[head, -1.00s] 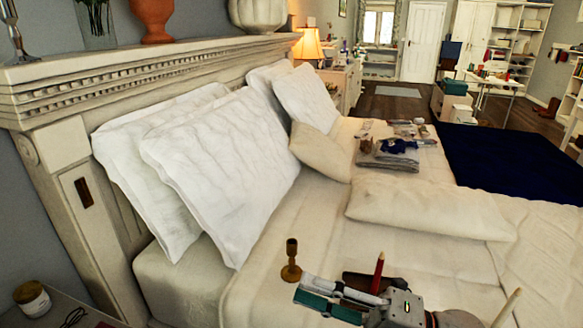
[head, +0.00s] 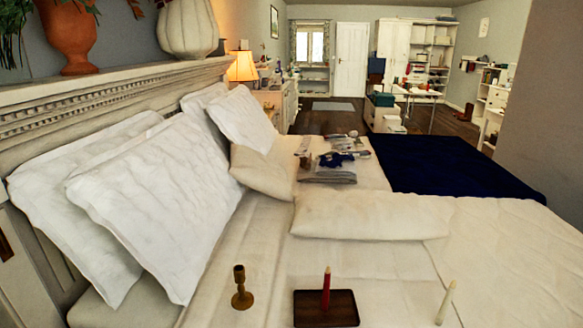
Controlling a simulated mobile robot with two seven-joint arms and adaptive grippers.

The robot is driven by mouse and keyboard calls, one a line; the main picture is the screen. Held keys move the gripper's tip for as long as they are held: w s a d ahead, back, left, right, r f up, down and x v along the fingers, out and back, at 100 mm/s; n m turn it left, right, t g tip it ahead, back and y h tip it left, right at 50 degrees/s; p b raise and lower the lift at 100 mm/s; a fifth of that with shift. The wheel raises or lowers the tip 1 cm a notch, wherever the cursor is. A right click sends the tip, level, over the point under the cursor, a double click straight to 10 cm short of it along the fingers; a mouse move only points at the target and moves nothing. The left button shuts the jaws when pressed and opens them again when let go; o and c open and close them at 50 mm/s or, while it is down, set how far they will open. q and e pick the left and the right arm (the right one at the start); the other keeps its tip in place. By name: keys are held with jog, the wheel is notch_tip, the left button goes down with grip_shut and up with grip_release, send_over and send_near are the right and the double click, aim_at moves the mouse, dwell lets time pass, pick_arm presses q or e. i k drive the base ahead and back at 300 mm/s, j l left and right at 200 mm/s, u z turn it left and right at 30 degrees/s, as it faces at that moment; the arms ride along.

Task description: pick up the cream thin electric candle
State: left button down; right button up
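A thin cream candle (head: 446,303) stands on the bed's cream cover at the lower right of the head view, leaning a little to the right. To its left, a red candle (head: 326,288) stands upright at a dark brown tray (head: 345,309). A brass-brown candle holder (head: 241,288) stands further left on the bed, with nothing in its top. Neither of my grippers shows in the head view now.
A long cream pillow (head: 370,216) lies across the bed behind the candles. White pillows (head: 160,205) lean on the headboard at left. Folded grey cloth (head: 328,177) and small items lie further back. A navy blanket (head: 450,167) covers the far right.

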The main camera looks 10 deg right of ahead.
aim_at(443, 309)
jog(key=z, duration=1.5)
jog(key=i+l+u, duration=0.25)
jog(key=l+u, duration=0.2)
jog(key=l, duration=1.15)
jog(key=l+u, duration=0.4)
jog(key=l, duration=1.15)
